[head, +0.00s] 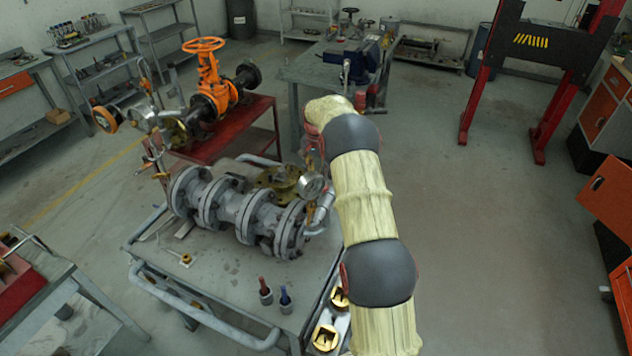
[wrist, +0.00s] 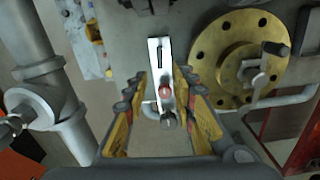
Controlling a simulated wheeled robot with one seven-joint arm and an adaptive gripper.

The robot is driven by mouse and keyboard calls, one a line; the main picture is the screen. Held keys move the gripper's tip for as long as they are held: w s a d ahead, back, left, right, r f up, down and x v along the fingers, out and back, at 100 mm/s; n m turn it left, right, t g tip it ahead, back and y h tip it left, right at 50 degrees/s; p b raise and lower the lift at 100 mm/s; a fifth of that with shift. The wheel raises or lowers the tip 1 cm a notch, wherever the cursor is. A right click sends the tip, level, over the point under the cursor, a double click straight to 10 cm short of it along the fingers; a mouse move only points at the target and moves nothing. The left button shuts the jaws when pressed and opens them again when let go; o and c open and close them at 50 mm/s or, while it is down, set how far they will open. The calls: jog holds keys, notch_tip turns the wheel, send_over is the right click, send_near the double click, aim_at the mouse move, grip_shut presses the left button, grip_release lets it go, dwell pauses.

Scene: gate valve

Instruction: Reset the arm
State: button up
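My arm (head: 360,195), in a cream cover with dark grey joints, reaches from the bottom of the head view up past the right side of a grey cart. My gripper (wrist: 162,76) shows in the wrist view, with its two yellow-padded fingers spread apart. A silver bar with a red knob (wrist: 165,90) appears between the fingers. I cannot tell how far beyond the fingertips it lies, and no contact shows. In the head view the gripper is hidden behind the arm's far end.
A grey flanged pipe assembly (head: 240,212) lies on the cart (head: 215,290), close left of my arm. An orange gate valve (head: 208,75) stands on a red cart behind it. A brass flange (wrist: 252,60) is right of the fingers. Floor (head: 480,240) right of the arm is clear.

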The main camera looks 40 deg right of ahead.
dwell(0.5)
jog(key=s+a+r+n+t+b, duration=0.1)
jog(key=s+a+r+n, duration=0.1)
jog(key=s+a+r, duration=0.45)
jog(key=s+a+r+n+t+b, duration=0.1)
jog(key=s+a+r+n, duration=0.15)
jog(key=a+r, duration=0.6)
jog(key=s+a+r+n+t+b, duration=0.1)
jog(key=s+a+r+n, duration=0.1)
jog(key=s+a+r, duration=0.5)
jog(key=s+a+n+t+b, duration=0.1)
jog(key=s+a+n, duration=0.2)
jog(key=s, duration=0.9)
jog(key=s+a+f+n+t+b, duration=0.1)
jog(key=s+a+n, duration=0.2)
jog(key=s+a, duration=0.6)
jog(key=shift+s+t, duration=0.3)
jog(key=shift+s, duration=1.5)
jog(key=shift+n, duration=0.25)
